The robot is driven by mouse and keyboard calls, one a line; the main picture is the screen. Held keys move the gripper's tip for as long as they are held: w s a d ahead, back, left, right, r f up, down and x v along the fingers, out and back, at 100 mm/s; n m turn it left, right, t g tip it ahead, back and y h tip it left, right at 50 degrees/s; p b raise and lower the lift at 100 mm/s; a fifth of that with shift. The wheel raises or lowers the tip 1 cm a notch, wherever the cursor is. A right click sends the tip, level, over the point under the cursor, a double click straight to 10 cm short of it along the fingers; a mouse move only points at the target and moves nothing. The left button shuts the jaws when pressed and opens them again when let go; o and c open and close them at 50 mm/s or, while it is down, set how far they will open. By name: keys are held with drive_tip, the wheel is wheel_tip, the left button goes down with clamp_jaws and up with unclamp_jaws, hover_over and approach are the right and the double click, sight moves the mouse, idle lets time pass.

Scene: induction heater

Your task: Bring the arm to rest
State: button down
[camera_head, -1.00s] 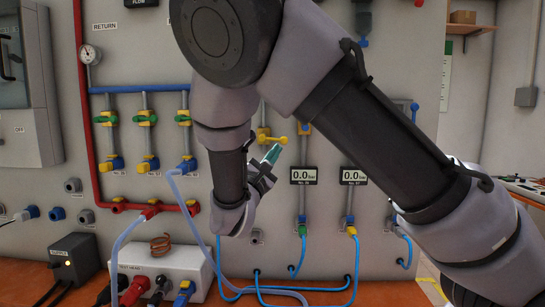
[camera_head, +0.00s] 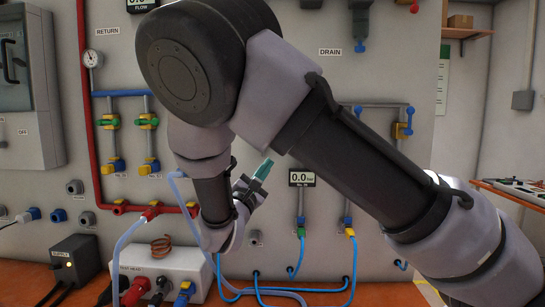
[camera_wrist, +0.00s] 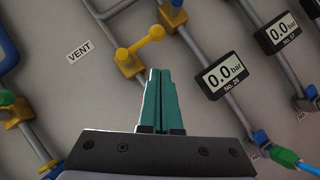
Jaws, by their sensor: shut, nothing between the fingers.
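My gripper (camera_head: 264,168) is in front of the grey panel (camera_head: 240,60), with its teal fingers pointing up and to the right. In the wrist view my gripper (camera_wrist: 161,75) has its two teal fingers together, with nothing between them. Beyond the fingertips the wrist view shows a yellow valve handle (camera_wrist: 150,39) near a VENT label (camera_wrist: 79,51). My bent arm crosses the middle and right of the head view and hides part of the panel.
A white test head box (camera_head: 160,268) with a copper coil (camera_head: 161,245) stands on the orange bench at lower left. Blue hoses (camera_head: 330,290) loop along the panel's foot. A pressure display (camera_wrist: 222,76) and blue-handled valves (camera_head: 151,165) are on the panel.

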drive_tip(key=v, duration=0.8)
drive_tip(key=s+d+f+m+g, duration=0.1)
drive_tip(key=d+m+g, duration=0.7)
drive_tip(key=d, duration=0.6)
drive_tip(key=s+d+f+m+g, duration=0.2)
drive_tip(key=d+m+g, duration=0.4)
drive_tip(key=d+g, duration=0.65)
drive_tip(key=s+d+r+m+t+y, duration=0.3)
drive_tip(key=s+r+m+t+y, duration=0.4)
drive_tip(key=r+m+y, duration=0.5)
drive_tip(key=shift+s+f+v, duration=0.25)
drive_tip(key=shift+s+v, duration=0.05)
drive_tip(key=shift+v, duration=1.3)
drive_tip(key=shift+d, duration=0.1)
